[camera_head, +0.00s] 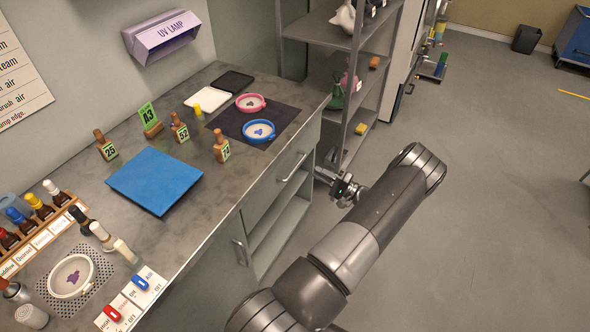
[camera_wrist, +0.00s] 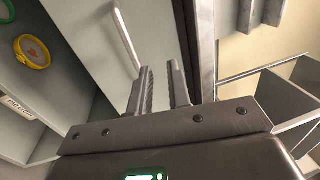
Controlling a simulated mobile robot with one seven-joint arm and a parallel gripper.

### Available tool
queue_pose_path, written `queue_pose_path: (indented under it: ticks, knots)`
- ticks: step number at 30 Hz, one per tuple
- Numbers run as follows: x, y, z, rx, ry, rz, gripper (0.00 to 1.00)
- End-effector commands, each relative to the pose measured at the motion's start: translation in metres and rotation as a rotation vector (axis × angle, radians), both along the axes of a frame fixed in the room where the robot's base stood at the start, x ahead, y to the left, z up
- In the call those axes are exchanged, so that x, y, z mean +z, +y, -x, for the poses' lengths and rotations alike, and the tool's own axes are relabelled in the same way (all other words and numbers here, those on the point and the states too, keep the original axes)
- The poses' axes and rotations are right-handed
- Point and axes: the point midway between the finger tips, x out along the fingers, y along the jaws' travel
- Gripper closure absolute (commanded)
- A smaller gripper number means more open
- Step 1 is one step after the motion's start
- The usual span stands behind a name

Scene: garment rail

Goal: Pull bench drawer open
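The bench drawer (camera_head: 277,190) is in the front of the grey bench, below the far end of its top, and looks shut. Its pale bar handle (camera_head: 294,167) runs along the drawer front. In the wrist view the handle (camera_wrist: 126,38) is ahead of my fingers, toward the upper left. My gripper (camera_head: 328,178) is to the right of the handle in the head view, apart from it. In the wrist view both fingers of my gripper (camera_wrist: 160,82) stand apart with nothing between them, so it is open and empty.
A metal shelf rack (camera_head: 343,75) stands close beyond the gripper. An open shelf space (camera_head: 277,235) lies under the drawer, and a cabinet handle (camera_head: 239,252) is to its left.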

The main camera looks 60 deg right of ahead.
Motion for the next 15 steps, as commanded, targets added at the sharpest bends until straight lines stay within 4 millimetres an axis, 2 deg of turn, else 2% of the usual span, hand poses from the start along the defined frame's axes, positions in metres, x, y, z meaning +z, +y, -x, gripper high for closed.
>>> queue_pose_path:
  ticks: [1, 3, 6, 11, 15]
  knots:
    - [-0.016, 0.0, -0.001, 0.0, -0.001, -0.002, 0.83]
    - [-0.032, 0.0, 0.0, -0.001, 0.0, -0.001, 0.83]
    - [-0.045, -0.001, 0.0, -0.001, 0.0, 0.0, 0.83]
    - [-0.048, -0.001, -0.007, 0.002, 0.0, 0.0, 0.83]
    - [-0.044, -0.001, -0.027, 0.002, -0.001, 0.001, 0.83]
